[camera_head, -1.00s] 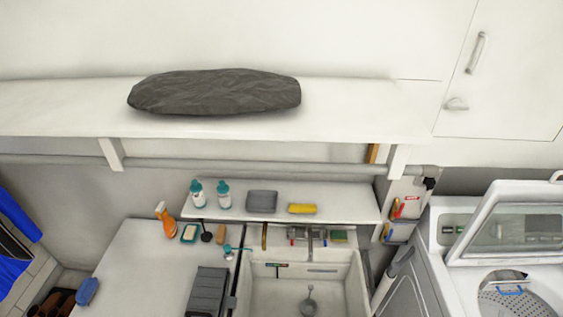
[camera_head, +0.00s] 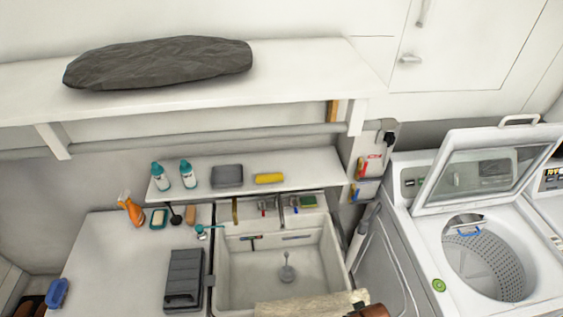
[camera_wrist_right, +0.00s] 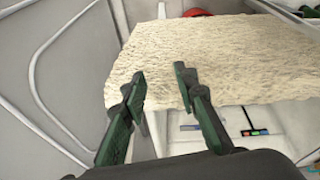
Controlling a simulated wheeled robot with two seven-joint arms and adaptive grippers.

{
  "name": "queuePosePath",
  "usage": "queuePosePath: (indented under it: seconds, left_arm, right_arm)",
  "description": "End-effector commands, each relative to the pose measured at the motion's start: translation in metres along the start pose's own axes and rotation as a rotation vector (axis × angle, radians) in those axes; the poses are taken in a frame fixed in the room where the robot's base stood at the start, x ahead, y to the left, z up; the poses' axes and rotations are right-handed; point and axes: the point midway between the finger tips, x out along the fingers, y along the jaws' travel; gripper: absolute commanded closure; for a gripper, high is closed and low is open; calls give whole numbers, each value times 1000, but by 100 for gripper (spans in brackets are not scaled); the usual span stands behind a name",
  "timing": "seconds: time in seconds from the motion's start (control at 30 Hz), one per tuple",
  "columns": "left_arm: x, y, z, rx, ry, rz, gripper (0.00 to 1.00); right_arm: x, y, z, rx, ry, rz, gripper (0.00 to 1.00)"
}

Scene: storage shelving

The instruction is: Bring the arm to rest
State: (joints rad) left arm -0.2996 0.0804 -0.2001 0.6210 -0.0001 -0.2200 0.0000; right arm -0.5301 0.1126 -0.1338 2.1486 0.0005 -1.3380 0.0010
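My right gripper (camera_wrist_right: 163,84) shows in the right wrist view with its two dark green fingers apart and nothing clearly between them. Beyond the fingertips lies a beige, rough-textured slab (camera_wrist_right: 225,55); I cannot tell whether the fingers touch it. The slab also shows in the head view, across the front of the sink (camera_head: 310,303).
A white sink (camera_head: 240,270) stands beside a counter (camera_head: 110,260) with a grey box (camera_head: 184,280). An open top-loading washer (camera_head: 420,225) is on the right. Shelves above hold two bottles and a dark grey bundle (camera_head: 160,63).

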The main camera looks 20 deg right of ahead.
Motion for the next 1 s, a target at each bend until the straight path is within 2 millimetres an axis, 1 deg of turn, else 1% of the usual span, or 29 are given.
queuePosePath:
  seconds: [0.03, 0.07, 0.17, 0.2, 0.27, 0.3, 0.37, 0.4, 0.47, 0.5, 0.57, 0.6, 0.67, 0.7, 0.8, 0.9, 1.0]
  left_arm:
    - [5, 0, 1, 0, -1, 0, 60]
    - [7, 0, 2, 0, -2, 0, 60]
    - [15, 1, 3, 0, -3, 0, 60]
    - [18, 1, 4, 0, -3, 1, 60]
    - [24, 1, 5, 0, -4, 1, 60]
    - [28, 2, 6, 0, -5, 1, 60]
    - [34, 2, 7, 0, -6, 1, 60]
    - [37, 2, 8, 0, -7, 1, 60]
    - [43, 2, 9, 0, -8, 1, 60]
    - [46, 3, 10, 0, -9, 2, 60]
    - [52, 3, 11, 0, -10, 2, 60]
    - [56, 3, 12, 0, -10, 2, 60]
    - [61, 3, 13, 0, -12, 2, 60]
    - [64, 4, 14, 0, -12, 2, 60]
    - [71, 4, 15, 0, -14, 2, 60]
    - [76, 4, 16, 0, -15, 3, 60]
    - [78, 4, 17, 0, -16, 3, 60]
  right_arm:
    - [23, -3, 7, -3, -12, -3, 73]
    - [35, -4, 11, -5, -17, -5, 73]
    - [83, -10, 29, -12, -35, -12, 73]
    - [106, -13, 39, -16, -43, -15, 73]
    - [142, -18, 57, -22, -57, -20, 73]
    - [164, -21, 70, -26, -66, -23, 73]
    - [196, -25, 92, -32, -80, -27, 73]
    - [216, -28, 107, -37, -88, -30, 73]
    - [244, -32, 132, -43, -103, -34, 73]
    - [261, -34, 149, -48, -111, -37, 73]
    - [285, -38, 177, -55, -125, -41, 73]
    - [299, -40, 196, -60, -134, -44, 73]
    - [318, -43, 224, -67, -147, -48, 73]
    - [328, -44, 244, -71, -156, -50, 73]
    - [347, -46, 285, -82, -173, -54, 73]
    - [357, -47, 318, -90, -186, -58, 73]
    - [361, -47, 337, -95, -194, -60, 73]
